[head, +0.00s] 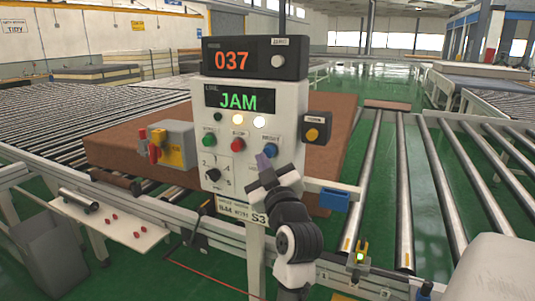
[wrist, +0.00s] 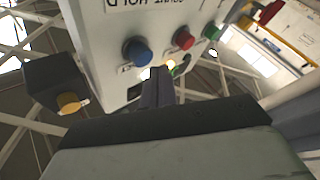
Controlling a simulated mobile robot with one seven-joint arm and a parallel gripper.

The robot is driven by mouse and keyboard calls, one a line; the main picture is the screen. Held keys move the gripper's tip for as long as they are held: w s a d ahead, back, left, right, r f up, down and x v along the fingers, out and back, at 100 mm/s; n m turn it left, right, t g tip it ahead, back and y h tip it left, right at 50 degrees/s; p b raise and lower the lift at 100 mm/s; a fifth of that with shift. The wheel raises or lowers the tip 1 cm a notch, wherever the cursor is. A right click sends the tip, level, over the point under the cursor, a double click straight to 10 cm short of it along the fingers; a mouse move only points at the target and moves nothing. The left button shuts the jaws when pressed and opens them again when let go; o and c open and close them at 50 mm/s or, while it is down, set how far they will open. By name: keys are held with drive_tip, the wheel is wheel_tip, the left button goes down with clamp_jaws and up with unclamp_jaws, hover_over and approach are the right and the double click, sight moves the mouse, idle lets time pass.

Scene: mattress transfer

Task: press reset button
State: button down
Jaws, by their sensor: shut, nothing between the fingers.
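The control panel (head: 290,105) stands upright in the middle of the head view, its display reading JAM in green. The blue button (head: 270,150), under a label that seems to read RESET, is the rightmost of three on its face; it also shows in the wrist view (wrist: 136,50). The red button (head: 238,144) and green button (head: 208,139) sit to its left. My gripper (head: 264,162) is shut and empty, its purple-grey fingertips just below and slightly left of the blue button. In the wrist view the fingertips (wrist: 157,76) appear beside the button, apart from it in the picture; contact cannot be told.
A counter reading 037 (head: 254,59) tops the panel. A yellow button box (head: 315,128) juts from its right side. A black knob (head: 213,174) is at lower left. A brown mattress (head: 120,146) lies behind on rollers. A small shelf (head: 112,220) stands at left.

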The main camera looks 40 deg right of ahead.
drive_tip(key=shift+d, duration=0.1)
drive_tip(key=shift+w+d, duration=0.2)
drive_tip(key=shift+d, duration=0.1)
drive_tip(key=shift+w+d+b, duration=0.3)
drive_tip(key=shift+d+b, duration=0.2)
drive_tip(key=shift+d, duration=0.3)
idle(1.3)
drive_tip(key=shift+a, duration=0.15)
drive_tip(key=shift+s+a, duration=0.25)
drive_tip(key=shift+a, duration=0.25)
drive_tip(key=shift+s+a, duration=0.25)
drive_tip(key=shift+a, duration=0.25)
drive_tip(key=shift+a, duration=0.1)
drive_tip(key=a, duration=0.1)
drive_tip(key=s+a, duration=0.1)
drive_tip(key=a, duration=0.1)
drive_tip(key=s+a, duration=0.1)
drive_tip(key=shift+a, duration=0.25)
drive_tip(key=shift+w+a, duration=0.1)
drive_tip(key=shift+w, duration=0.05)
idle(0.5)
